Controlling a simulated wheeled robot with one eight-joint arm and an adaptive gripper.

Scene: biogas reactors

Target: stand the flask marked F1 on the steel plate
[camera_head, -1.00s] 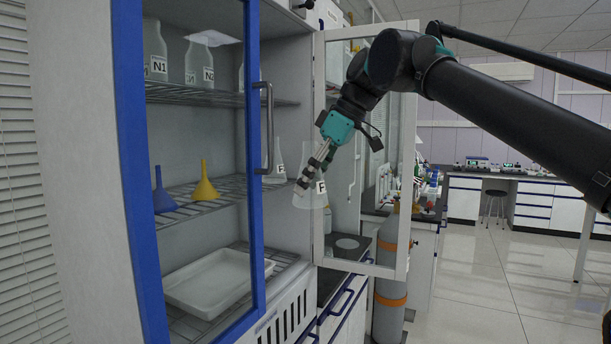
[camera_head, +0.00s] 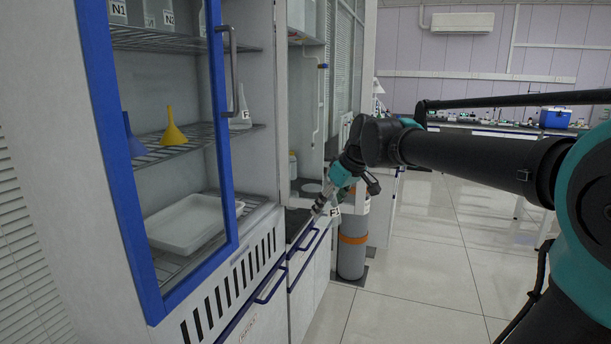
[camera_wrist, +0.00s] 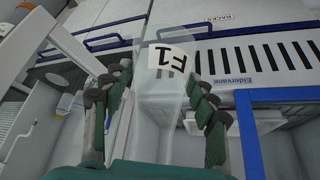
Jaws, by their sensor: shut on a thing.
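My gripper (camera_head: 323,203) is shut on the clear glass flask marked F1 (camera_head: 335,211), low in front of the bench drawers in the head view. In the wrist view the flask (camera_wrist: 168,62) lies between the dark, segmented fingers, its white F1 label readable; my gripper (camera_wrist: 158,105) is on both sides of it. The flask's base is hard to make out in the head view.
A blue-framed cabinet (camera_head: 108,150) at the left holds a white tray (camera_head: 188,222), a yellow funnel (camera_head: 172,130) and another flask (camera_head: 241,112). Drawer handles (camera_head: 270,288) jut out below. A grey cylinder (camera_head: 351,256) stands beside the bench. Open floor lies to the right.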

